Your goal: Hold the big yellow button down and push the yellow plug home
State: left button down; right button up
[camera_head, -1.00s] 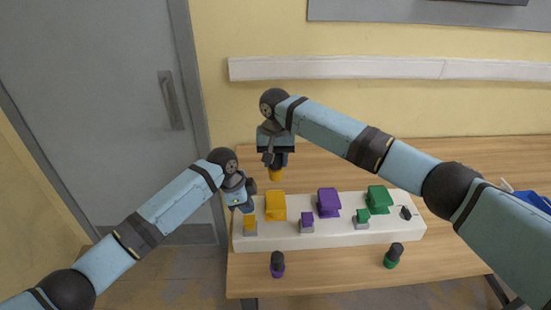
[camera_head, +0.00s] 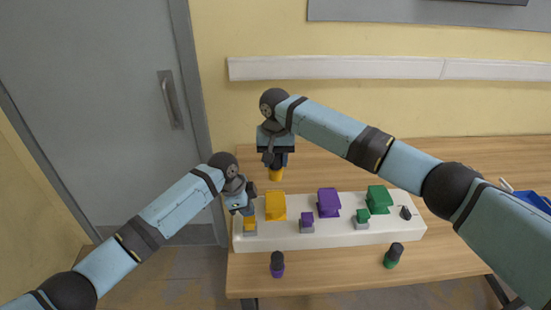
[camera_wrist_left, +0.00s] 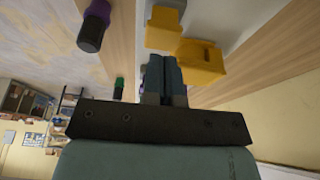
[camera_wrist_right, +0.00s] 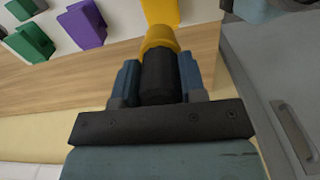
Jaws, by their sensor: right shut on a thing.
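The right gripper (camera_head: 275,161) is shut on the black body of the yellow plug (camera_head: 276,175), yellow end down. It holds the plug behind the big yellow block (camera_head: 275,206) on the white box (camera_head: 330,237). The right wrist view shows the plug (camera_wrist_right: 158,80) between the fingers, its yellow end toward that block (camera_wrist_right: 160,12). The left gripper (camera_head: 248,210) is shut and empty, just over the small yellow block on a grey base (camera_head: 249,225); touching or not, I cannot tell. In the left wrist view its fingers (camera_wrist_left: 162,62) are together near both yellow blocks.
Purple (camera_head: 328,202) and green (camera_head: 378,198) blocks, with smaller ones in front, stand farther right on the box. A dark small part (camera_head: 406,213) is at the box's right end.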

aim_at(248, 220)
pick_arm(q)
jog(key=shift+f, duration=2.1)
jog(key=shift+s+f, duration=0.1)
jog(key=shift+f, duration=0.1)
jog(key=shift+f, duration=0.1)
pick_arm(e)
jog(key=shift+f, duration=4.95)
